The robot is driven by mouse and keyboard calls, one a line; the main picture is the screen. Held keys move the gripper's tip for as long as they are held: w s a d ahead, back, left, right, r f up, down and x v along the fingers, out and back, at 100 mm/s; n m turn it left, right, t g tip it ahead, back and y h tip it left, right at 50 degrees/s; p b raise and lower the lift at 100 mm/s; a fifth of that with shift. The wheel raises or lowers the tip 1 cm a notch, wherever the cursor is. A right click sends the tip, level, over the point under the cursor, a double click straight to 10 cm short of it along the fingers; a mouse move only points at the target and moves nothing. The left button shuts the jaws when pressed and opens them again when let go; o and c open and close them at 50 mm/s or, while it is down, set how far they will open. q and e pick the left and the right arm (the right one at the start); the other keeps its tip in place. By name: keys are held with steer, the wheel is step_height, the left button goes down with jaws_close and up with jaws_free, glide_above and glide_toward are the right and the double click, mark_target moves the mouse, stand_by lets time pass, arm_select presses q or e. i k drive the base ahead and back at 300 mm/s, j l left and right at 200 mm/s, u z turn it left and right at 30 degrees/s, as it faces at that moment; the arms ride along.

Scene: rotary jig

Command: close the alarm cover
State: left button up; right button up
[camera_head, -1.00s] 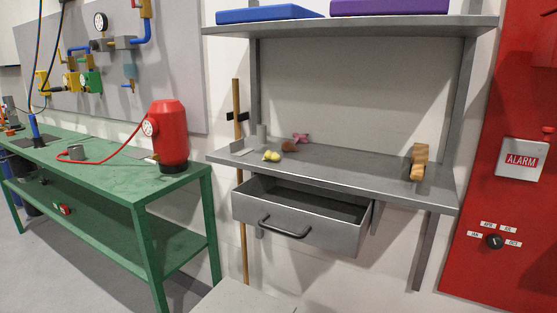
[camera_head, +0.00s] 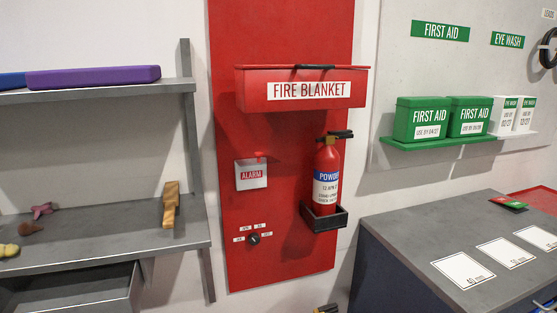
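The alarm box (camera_head: 251,175) is a small white box with a red ALARM label, mounted on the red wall panel (camera_head: 285,270). A small red part (camera_head: 261,156) sticks out at its top right. I cannot tell from this distance how far its cover is open. I cannot make out either of my grippers in the view.
A red fire blanket box (camera_head: 301,105) hangs above the alarm. A fire extinguisher (camera_head: 326,170) stands in a black holder to its right. A rotary switch (camera_head: 254,240) is below. A grey shelf bench (camera_head: 110,235) with an open drawer (camera_head: 75,300) is left; a grey counter (camera_head: 415,245) is right.

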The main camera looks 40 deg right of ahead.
mark_target(259, 158)
steer(key=z, duration=1)
steer(key=l+u, duration=0.1)
steer(key=u, duration=0.3)
